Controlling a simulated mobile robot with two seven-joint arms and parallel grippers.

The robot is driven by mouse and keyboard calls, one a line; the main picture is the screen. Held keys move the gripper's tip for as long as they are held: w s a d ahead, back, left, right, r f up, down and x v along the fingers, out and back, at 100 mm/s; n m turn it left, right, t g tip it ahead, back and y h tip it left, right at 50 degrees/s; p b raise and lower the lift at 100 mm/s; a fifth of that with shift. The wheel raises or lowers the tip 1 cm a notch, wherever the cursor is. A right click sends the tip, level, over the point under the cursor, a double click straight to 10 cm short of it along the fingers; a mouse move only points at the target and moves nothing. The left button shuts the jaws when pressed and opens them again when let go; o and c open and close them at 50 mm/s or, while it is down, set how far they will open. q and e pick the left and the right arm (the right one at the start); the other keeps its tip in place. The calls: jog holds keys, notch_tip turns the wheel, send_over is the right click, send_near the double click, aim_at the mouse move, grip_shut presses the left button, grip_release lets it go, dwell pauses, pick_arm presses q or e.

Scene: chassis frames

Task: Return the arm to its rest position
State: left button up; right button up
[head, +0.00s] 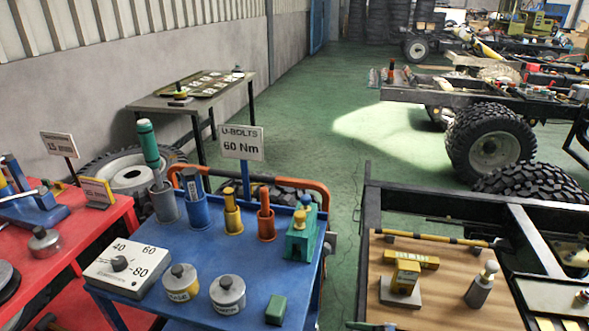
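Neither of my grippers and no part of my arms can be made out in the head view. A blue cart (262,262) stands at the front centre. On it are a grey, a blue, a yellow and an orange holder in a row, a white dial box (128,268), two lidded metal pots, a green block (276,309) and a green fixture (300,238). The grey holder (164,204) has a green-handled tool (148,142) standing in it. A sign reading "U-BOLTS 60 Nm" (240,143) rises behind the row.
A red cart (97,232) stands at the left. A chassis frame (367,219) at the right carries a wooden board (440,315) with yellow parts. A table (220,93) stands by the wall.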

jog(key=s+d+f+m+t+h, duration=0.2)
jog(key=s+d+f+m, duration=0.1)
jog(key=s+f+m, duration=0.7)
jog(key=s+m, duration=0.3)
jog(key=m, duration=0.3)
jog(key=shift+d+f+m, duration=0.35)
jog(key=shift+d+m, duration=0.05)
